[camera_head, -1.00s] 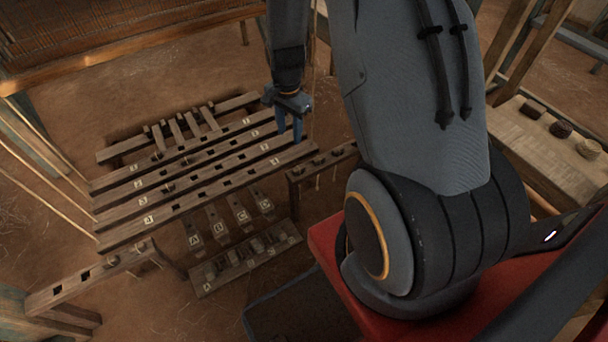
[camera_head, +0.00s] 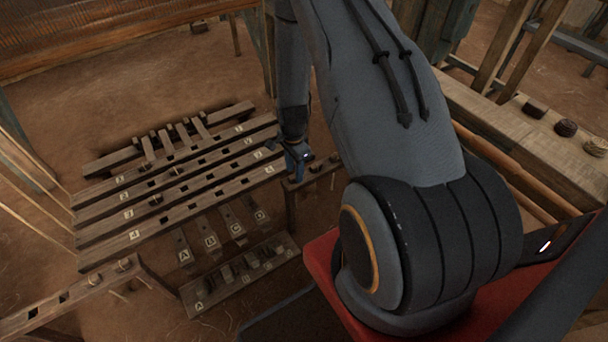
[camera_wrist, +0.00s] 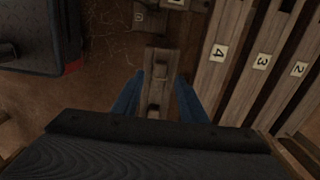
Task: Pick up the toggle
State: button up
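My gripper (camera_head: 298,160) points down over the left end of a short wooden rail (camera_head: 322,174) at the right of the loom's lettered and numbered bars. In the wrist view my gripper (camera_wrist: 162,80) is open, one blue finger each side of the same rail (camera_wrist: 170,50). A small wooden toggle-like peg (camera_wrist: 159,70) stands on the rail by the fingertips. Nothing is visibly held. I cannot tell whether the fingers touch the rail or which peg is the toggle.
Numbered slotted bars (camera_head: 190,196) lie left of my gripper. Lettered pedals (camera_head: 205,235) and a block rack (camera_head: 240,275) lie below them. Bare earth floor is open at the left.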

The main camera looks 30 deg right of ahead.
jog(key=shift+f, duration=0.5)
grip_shut()
